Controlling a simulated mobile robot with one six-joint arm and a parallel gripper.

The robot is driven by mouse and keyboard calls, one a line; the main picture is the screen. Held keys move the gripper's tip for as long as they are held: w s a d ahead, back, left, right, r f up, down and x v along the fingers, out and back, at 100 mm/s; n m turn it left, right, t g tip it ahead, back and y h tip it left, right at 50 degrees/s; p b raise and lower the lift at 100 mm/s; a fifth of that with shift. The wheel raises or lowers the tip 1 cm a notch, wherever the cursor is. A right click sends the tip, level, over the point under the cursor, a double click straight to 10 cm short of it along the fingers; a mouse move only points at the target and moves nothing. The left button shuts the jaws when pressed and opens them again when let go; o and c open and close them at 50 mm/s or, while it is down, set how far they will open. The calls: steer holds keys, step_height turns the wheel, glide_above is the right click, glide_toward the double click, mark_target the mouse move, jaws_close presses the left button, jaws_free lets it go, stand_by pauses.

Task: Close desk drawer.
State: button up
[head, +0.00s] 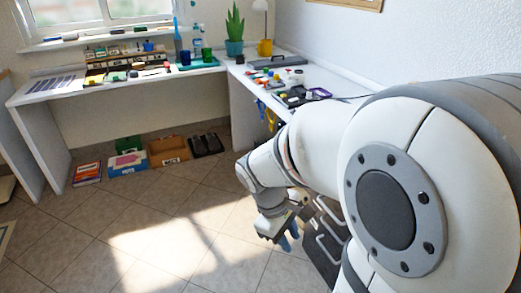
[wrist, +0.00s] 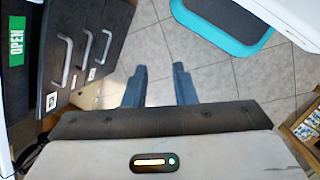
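A dark drawer unit (head: 322,252) with pale bar handles stands under the right desk wing, partly hidden by my arm. In the wrist view, its dark drawer fronts (wrist: 82,68) fill the left side. They carry three handles, small white labels and, farther left, a green OPEN sign (wrist: 16,41). I cannot tell how far any drawer stands out. My gripper (head: 284,238) is beside the unit, over the floor. In the wrist view, my gripper (wrist: 160,84) has its two blue-grey fingers apart with only floor tiles between them. The fingers are to the right of the handles and apart from them.
The L-shaped desk (head: 150,83) holds tools, boxes and a plant pot (head: 234,47). Boxes (head: 168,150) stand on the floor under its back wing. A teal-edged grey object (wrist: 228,22) is ahead of the fingers. The tiled floor (head: 150,220) left of my arm is clear.

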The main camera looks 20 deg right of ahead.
steer(key=w+d+f+n+g+h, duration=0.2)
steer(key=w+d+f+n+h, duration=0.25)
steer(key=d+n, duration=0.4)
steer(key=n+t+h, duration=0.5)
steer(key=n+h, duration=0.3)
steer(key=n, duration=1.4)
glide_toward(326, 207)
steer(key=d, duration=0.5)
steer(key=d+f+b, duration=0.1)
steer(key=d, duration=0.1)
steer(key=w+d+f, duration=0.1)
steer(key=d, duration=0.2)
steer(key=shift+f, duration=0.2)
steer(key=shift+c, duration=0.4)
jaws_close()
